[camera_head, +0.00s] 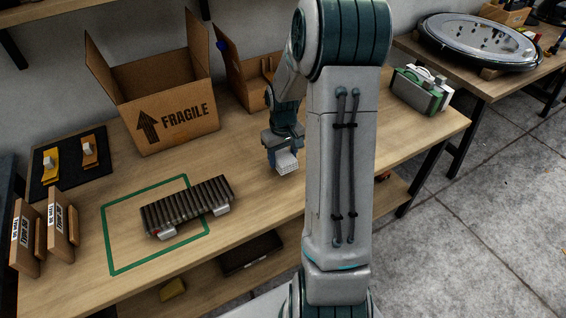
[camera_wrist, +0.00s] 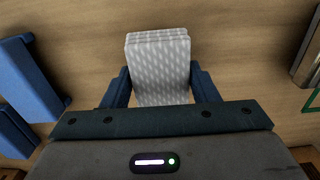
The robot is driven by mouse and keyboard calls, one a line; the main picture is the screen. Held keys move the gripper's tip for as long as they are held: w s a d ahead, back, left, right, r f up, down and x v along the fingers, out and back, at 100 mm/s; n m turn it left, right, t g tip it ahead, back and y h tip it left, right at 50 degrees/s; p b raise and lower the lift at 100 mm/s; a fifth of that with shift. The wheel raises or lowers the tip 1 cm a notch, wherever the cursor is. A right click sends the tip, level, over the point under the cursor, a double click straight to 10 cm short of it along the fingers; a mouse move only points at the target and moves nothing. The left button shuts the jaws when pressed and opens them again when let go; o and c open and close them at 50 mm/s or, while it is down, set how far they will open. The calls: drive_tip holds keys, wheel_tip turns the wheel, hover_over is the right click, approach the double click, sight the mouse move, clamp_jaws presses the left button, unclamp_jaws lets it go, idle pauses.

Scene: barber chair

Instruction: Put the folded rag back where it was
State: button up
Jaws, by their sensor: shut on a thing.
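The folded rag (camera_head: 287,161) is a small pale grey, patterned stack of layers. My gripper (camera_head: 284,146) is shut on it over the middle of the workbench (camera_head: 252,200). In the wrist view the rag (camera_wrist: 158,68) sits between the two blue fingers of my gripper (camera_wrist: 158,88), its far end sticking out past them. Bare wood lies around the rag there. I cannot tell whether it touches the bench or hangs just above it.
A ribbed dark metal part (camera_head: 187,205) lies partly inside a green outline (camera_head: 108,245). An open FRAGILE carton (camera_head: 165,105) stands behind, with another open box (camera_head: 240,75) beside it. Blue objects (camera_wrist: 30,78) lie left in the wrist view. A green-grey case (camera_head: 421,90) stands right.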

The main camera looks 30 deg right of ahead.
sight(283, 163)
drive_tip(key=shift+f, duration=1.6)
drive_tip(key=shift+f, duration=0.1)
drive_tip(key=shift+f, duration=0.15)
drive_tip(key=o, duration=1)
drive_tip(key=shift+c, duration=0.2)
